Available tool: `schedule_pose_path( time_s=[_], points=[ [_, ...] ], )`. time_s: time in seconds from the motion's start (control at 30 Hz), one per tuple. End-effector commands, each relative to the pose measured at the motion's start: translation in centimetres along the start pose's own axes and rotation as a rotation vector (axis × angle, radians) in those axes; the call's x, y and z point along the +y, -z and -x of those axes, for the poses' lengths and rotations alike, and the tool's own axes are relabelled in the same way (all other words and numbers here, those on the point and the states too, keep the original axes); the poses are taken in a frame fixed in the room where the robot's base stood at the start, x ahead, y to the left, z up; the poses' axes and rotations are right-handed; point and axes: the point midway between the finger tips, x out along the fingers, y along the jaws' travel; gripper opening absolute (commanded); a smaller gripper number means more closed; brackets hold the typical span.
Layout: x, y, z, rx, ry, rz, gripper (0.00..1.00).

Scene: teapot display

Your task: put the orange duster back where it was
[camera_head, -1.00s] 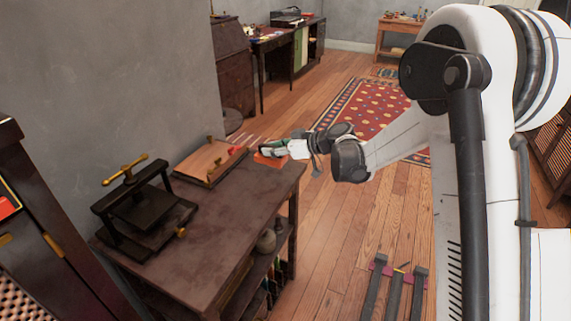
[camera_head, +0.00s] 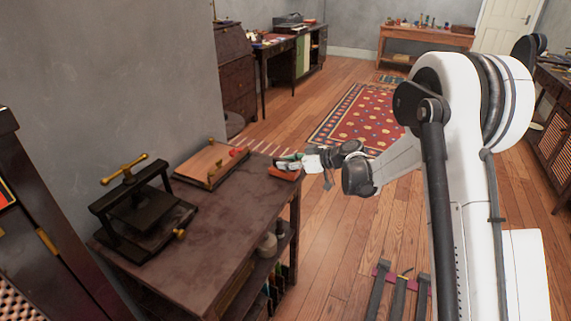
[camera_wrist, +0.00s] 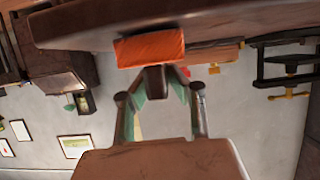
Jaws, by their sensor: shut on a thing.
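The orange duster (camera_head: 284,175) is at the far right corner of the dark table (camera_head: 215,232). In the wrist view the duster (camera_wrist: 150,48) shows as an orange block with a short dark handle. My gripper (camera_wrist: 160,82) is shut on that handle, its two fingers meeting around it. In the head view my gripper (camera_head: 288,163) reaches in from the right, just above the duster. The duster is at or close above the tabletop; I cannot tell whether it touches.
A wooden board (camera_head: 208,163) with a red item (camera_head: 238,151) lies behind on the table. A black press with brass handles (camera_head: 145,215) stands at the left. The tabletop's front is clear. A lower shelf (camera_head: 268,245) holds small items. A red rug (camera_head: 358,118) lies beyond.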

Motion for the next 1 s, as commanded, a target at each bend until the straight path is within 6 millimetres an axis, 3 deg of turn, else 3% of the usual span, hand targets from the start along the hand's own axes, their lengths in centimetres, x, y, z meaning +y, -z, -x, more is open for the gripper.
schedule_pose_path(
  time_s=[0.17, 0.2, 0.33, 0.7, 1.0],
  points=[
    [0.0, -0.4, -0.2, 0.000, 0.000, 0.000, 0.00],
    [0.0, -0.3, -0.1, 0.000, 0.000, 0.000, 0.20],
    [0.0, -0.3, -0.1, 0.000, 0.000, 0.000, 0.35],
    [0.0, 0.2, 0.2, 0.000, -0.001, 0.000, 0.35],
    [0.1, 0.2, 5.7, 0.000, -0.004, -0.002, 0.35]
  ],
)
